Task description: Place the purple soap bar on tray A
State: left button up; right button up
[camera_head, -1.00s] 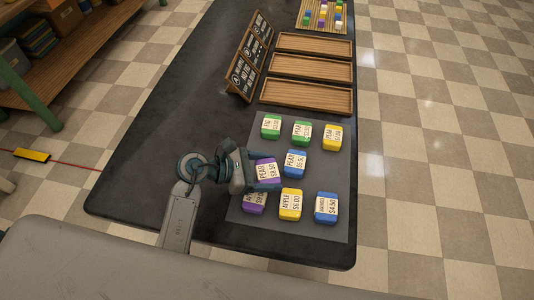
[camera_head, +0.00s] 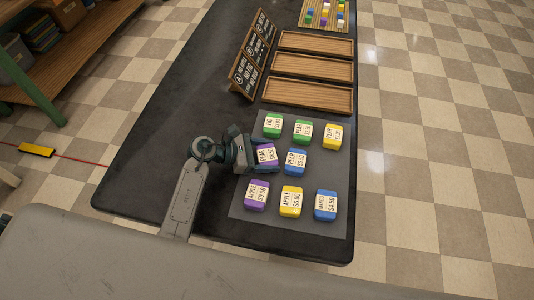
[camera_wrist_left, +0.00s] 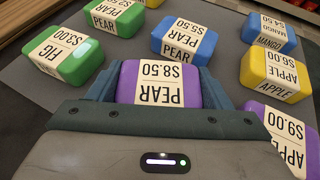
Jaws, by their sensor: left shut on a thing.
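My left gripper (camera_head: 262,155) is shut on a purple soap bar (camera_head: 266,154) labelled PEAR $8.50. The held bar also shows between the fingers in the left wrist view (camera_wrist_left: 160,84). A second purple soap bar (camera_head: 256,195), labelled APPLE $9.00, lies on the grey mat and is partly visible in the left wrist view (camera_wrist_left: 285,135). Three empty wooden trays stand in a row beyond the mat: near (camera_head: 308,107), middle (camera_head: 310,80) and far (camera_head: 314,52). I cannot read which one is A. My right gripper is not in view.
Green, yellow and blue soap bars lie around the held bar on the mat (camera_head: 310,217), with a green FIG bar (camera_head: 272,125) and a blue PEAR bar (camera_head: 295,161) close by. A black sign board (camera_head: 250,58) stands left of the trays. The dark table's left part is clear.

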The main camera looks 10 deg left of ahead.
pick_arm(q)
jog(key=shift+f, duration=0.2)
jog(key=o, duration=1)
jog(key=shift+r, duration=0.1)
